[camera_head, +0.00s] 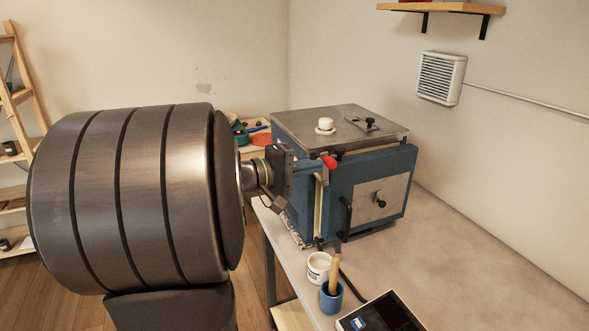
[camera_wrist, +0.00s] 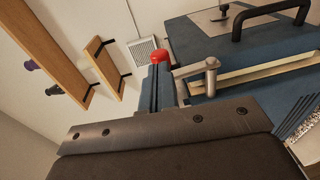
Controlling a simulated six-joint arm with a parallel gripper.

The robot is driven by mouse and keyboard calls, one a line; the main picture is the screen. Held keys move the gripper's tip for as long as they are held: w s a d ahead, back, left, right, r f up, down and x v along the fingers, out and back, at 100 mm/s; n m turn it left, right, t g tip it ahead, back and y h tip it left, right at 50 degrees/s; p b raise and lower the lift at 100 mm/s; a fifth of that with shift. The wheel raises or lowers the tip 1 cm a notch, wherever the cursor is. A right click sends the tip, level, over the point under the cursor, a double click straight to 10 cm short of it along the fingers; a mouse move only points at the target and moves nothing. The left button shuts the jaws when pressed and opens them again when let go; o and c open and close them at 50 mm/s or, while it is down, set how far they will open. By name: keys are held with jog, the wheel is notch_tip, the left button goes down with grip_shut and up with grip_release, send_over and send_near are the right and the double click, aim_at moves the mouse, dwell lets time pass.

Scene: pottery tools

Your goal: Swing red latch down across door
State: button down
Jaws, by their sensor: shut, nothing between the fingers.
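The blue kiln (camera_head: 308,207) stands on the table, its door (camera_head: 376,165) facing front right with a black handle. A cream strip shows along the door's edge; I cannot tell whether the door is fully closed. The red latch knob (camera_head: 329,161) is at the door's upper left edge, and it also shows in the wrist view (camera_wrist: 161,57). Its metal latch arm (camera_wrist: 207,76) extends right from the knob in the wrist view. My gripper (camera_head: 313,165) is shut and empty, its fingertips close beside the knob. In the wrist view, the fingers (camera_wrist: 155,88) reach up to the knob; contact is unclear.
A white cup (camera_head: 318,268) and a blue cup (camera_head: 331,298) with a wooden-handled tool stand in front of the kiln. A dark tablet-like panel (camera_head: 383,315) lies at the front. The table right of the kiln is clear. A wall shelf (camera_head: 440,8) hangs above.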

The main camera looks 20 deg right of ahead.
aim_at(332, 160)
jog(key=shift+d, duration=0.55)
jog(key=shift+d+r+y, duration=0.35)
jog(key=shift+d+y, duration=0.1)
jog(key=shift+y, duration=0.15)
jog(key=shift+d+r+y, duration=0.2)
jog(key=shift+d+y, duration=0.25)
jog(key=shift+y, duration=0.15)
jog(key=shift+d+r+y, duration=0.15)
jog(key=shift+d+y, duration=0.3)
jog(key=shift+y, duration=0.15)
jog(key=d+y, duration=0.2)
jog(key=shift+r+y, duration=0.1)
jog(key=shift+y, duration=0.2)
jog(key=d+f+y, duration=0.5)
jog(key=d+y, duration=0.3)
jog(key=y, duration=0.1)
jog(key=shift+m+y, duration=0.3)
jog(key=shift+y, duration=0.1)
